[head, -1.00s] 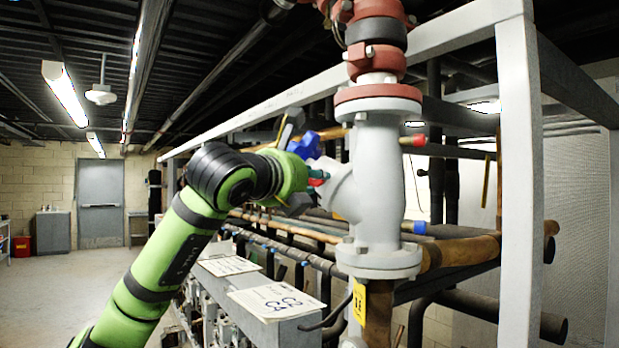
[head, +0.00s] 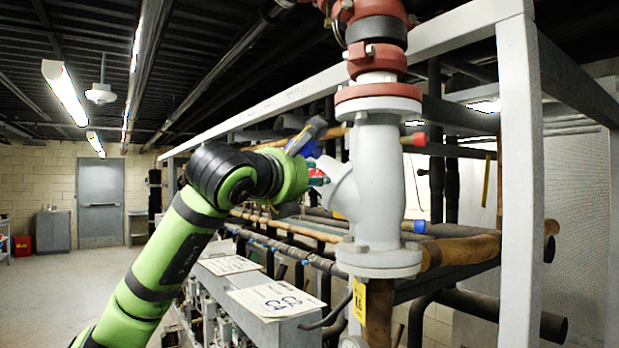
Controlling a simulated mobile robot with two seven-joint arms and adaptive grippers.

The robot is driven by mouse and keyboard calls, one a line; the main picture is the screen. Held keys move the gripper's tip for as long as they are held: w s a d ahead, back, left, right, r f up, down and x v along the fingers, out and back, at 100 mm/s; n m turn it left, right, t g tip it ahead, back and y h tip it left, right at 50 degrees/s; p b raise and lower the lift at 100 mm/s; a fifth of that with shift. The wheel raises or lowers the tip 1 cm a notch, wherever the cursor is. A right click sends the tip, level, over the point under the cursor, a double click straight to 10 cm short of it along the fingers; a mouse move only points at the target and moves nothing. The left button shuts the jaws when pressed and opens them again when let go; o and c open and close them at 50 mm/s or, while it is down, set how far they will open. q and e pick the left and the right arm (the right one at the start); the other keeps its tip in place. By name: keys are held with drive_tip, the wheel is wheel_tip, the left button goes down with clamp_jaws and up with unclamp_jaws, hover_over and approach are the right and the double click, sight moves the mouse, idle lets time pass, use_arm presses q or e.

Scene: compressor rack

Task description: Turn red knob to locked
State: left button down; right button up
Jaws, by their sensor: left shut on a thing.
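A large grey valve body (head: 378,180) stands upright in front of the rack, with a side branch (head: 342,190) angled toward my left gripper. My left gripper (head: 315,165) is at the end of this branch, shut on what appears to be the red knob (head: 318,181). Only small red and teal bits show there; the gripper hides most of the knob, so its setting cannot be read. One grey finger part (head: 307,134) sticks up above the wrist. A blue part (head: 306,149) shows just behind it. My right gripper is out of view.
A white frame post (head: 518,170) and top beam stand right of the valve. A red-tipped stub (head: 415,139) and a blue-tipped stub (head: 416,227) stick out of its right side. Pipes run behind. Open floor (head: 80,290) lies at left.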

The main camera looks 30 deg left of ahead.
use_arm(q)
drive_tip(key=m+p, duration=0.2)
drive_tip(key=m, duration=1)
drive_tip(key=shift+m, duration=0.4)
idle(0.3)
drive_tip(key=c, duration=0.9)
unclamp_jaws()
drive_tip(key=shift+s, duration=0.15)
drive_tip(key=s+d, duration=0.1)
drive_tip(key=s, duration=1)
drive_tip(key=shift+s+d, duration=0.15)
drive_tip(key=shift+s, duration=0.2)
